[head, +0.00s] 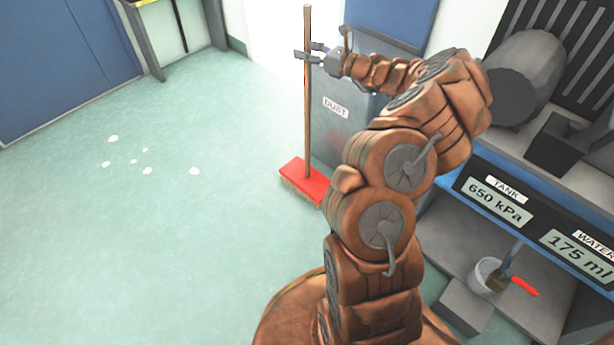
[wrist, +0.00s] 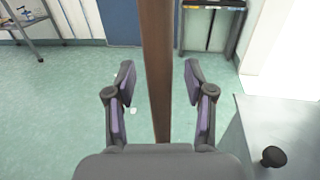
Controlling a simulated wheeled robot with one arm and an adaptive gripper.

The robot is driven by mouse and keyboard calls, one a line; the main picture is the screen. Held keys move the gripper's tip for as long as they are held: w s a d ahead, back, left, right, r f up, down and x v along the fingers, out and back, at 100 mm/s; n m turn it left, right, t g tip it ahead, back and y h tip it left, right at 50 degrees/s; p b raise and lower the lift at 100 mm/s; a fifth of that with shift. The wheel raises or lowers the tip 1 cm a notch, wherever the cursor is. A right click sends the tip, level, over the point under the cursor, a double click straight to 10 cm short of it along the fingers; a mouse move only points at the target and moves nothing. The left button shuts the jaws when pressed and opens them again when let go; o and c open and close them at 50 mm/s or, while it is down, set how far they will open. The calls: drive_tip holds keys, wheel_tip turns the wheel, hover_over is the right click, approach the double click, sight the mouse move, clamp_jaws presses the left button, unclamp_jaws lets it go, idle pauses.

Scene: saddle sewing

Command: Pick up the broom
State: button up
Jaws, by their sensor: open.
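The broom stands upright on the floor, its brown handle (head: 307,110) rising from a red head (head: 305,180) with pale bristles. It is beside the grey bin marked DUST. My gripper (head: 307,54) is open near the upper part of the handle. In the wrist view the handle (wrist: 158,80) passes upright between the two open fingers of my gripper (wrist: 160,85), with a gap on each side. Whether the handle lies fully within the finger depth is hard to tell. The broom head is hidden in the wrist view.
The grey dust bin (head: 350,128) stands right of the broom, and its top with a black knob (wrist: 274,157) shows in the wrist view. A machine with TANK and WATER displays (head: 530,215) is at the right. White spots (head: 147,170) lie on the open green floor at the left.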

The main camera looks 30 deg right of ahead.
clamp_jaws()
idle(0.3)
drive_tip(key=shift+r, duration=0.1)
